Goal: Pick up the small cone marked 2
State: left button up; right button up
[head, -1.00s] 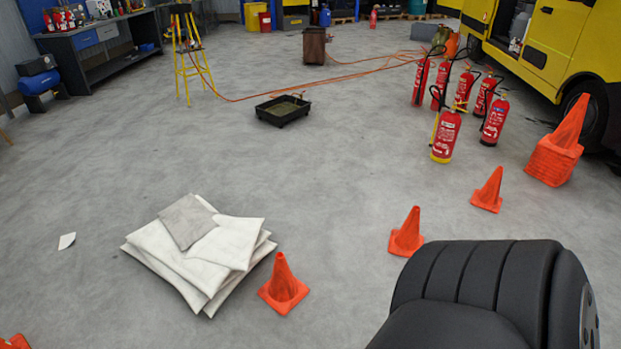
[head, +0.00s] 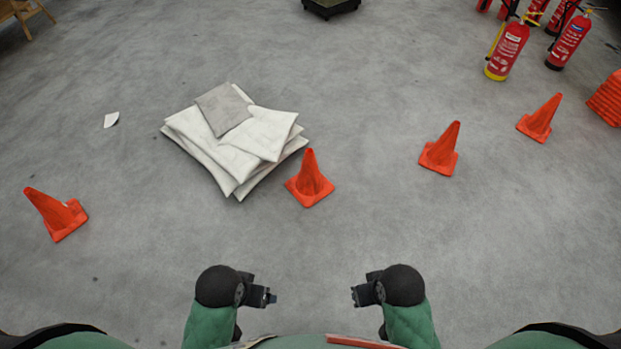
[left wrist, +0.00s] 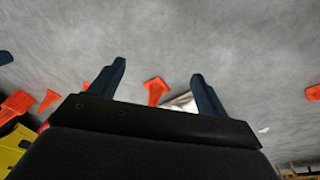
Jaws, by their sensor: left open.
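Several small orange cones stand apart on the floor in the head view: one at the left (head: 57,215), one beside the white pads (head: 311,182), one right of centre (head: 440,152) and one farther right (head: 539,120). I can read no number on any of them. My left gripper (head: 271,297) is open and empty, low in the picture and nearer me than the cones. In the left wrist view its two fingers (left wrist: 158,72) frame the cone beside the pads (left wrist: 156,90), at a distance. My right gripper (head: 353,296) faces it, its jaws too small to judge.
A pile of white pads (head: 245,160) lies touching or close to the middle cone. A stack of orange cones (head: 607,98) is at the right edge. Red extinguishers (head: 508,50) stand at the upper right, a black tray (head: 330,6) at the top. The near floor is clear.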

aim_at(309, 186)
jog(key=i+j+z, duration=0.1)
jog(key=i+j, duration=0.35)
jog(key=j, duration=0.2)
jog(key=i+j+z, duration=0.25)
jog(key=i+j, duration=0.15)
jog(key=j, duration=0.25)
jog(key=i+j+z, duration=0.1)
jog(key=j, duration=0.25)
jog(key=i+j, duration=0.25)
jog(key=i+j+z, duration=0.15)
jog(key=j, duration=0.3)
